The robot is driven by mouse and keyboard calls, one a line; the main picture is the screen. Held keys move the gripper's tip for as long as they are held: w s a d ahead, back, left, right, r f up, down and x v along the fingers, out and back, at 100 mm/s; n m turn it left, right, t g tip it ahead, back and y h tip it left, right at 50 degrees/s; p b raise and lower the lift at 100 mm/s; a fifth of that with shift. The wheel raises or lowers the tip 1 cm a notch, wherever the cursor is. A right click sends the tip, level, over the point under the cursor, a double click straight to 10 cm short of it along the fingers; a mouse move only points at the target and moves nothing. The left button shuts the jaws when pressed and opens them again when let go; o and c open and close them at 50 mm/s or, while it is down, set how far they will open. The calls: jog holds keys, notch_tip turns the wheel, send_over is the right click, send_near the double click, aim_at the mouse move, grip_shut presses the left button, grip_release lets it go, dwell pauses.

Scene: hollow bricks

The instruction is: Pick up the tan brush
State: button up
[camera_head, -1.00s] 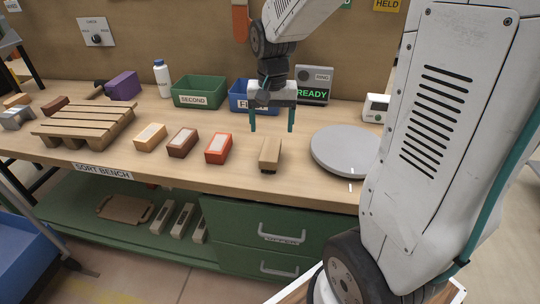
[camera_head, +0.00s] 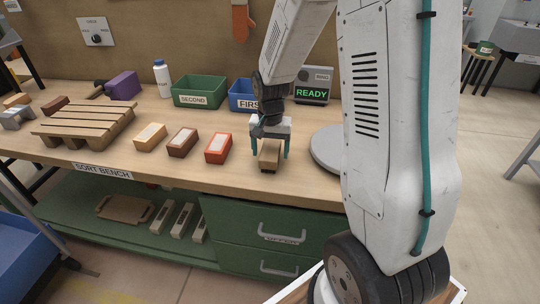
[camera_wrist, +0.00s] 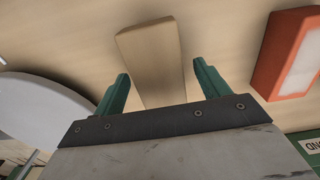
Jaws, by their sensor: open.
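The tan brush (camera_head: 269,157) is a small block with a dark underside, lying near the front of the bench. It also shows in the wrist view as a plain tan block (camera_wrist: 151,60), between and beyond the fingertips. My gripper (camera_head: 269,152) is open, its two green fingers on either side of the brush in the head view. In the wrist view the gripper (camera_wrist: 160,85) has clear gaps between both fingers and the brush. How far the fingertips are above the bench is hard to tell.
An orange-red brick (camera_head: 218,148) lies just left of the brush, with a brown brick (camera_head: 182,142) and a tan brick (camera_head: 150,137) beyond it. A grey round plate (camera_head: 325,150) is close on the right. Green (camera_head: 199,92) and blue (camera_head: 241,97) bins stand behind.

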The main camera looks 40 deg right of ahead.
aim_at(271, 148)
jog(key=c, duration=1.1)
jog(key=shift+c, duration=0.2)
jog(key=shift+r, duration=0.75)
notch_tip(271, 148, up, 2)
jog(key=shift+r, duration=0.2)
jog(key=s+d+r, duration=0.1)
jog(key=s+d, duration=0.1)
jog(key=s, duration=1.4)
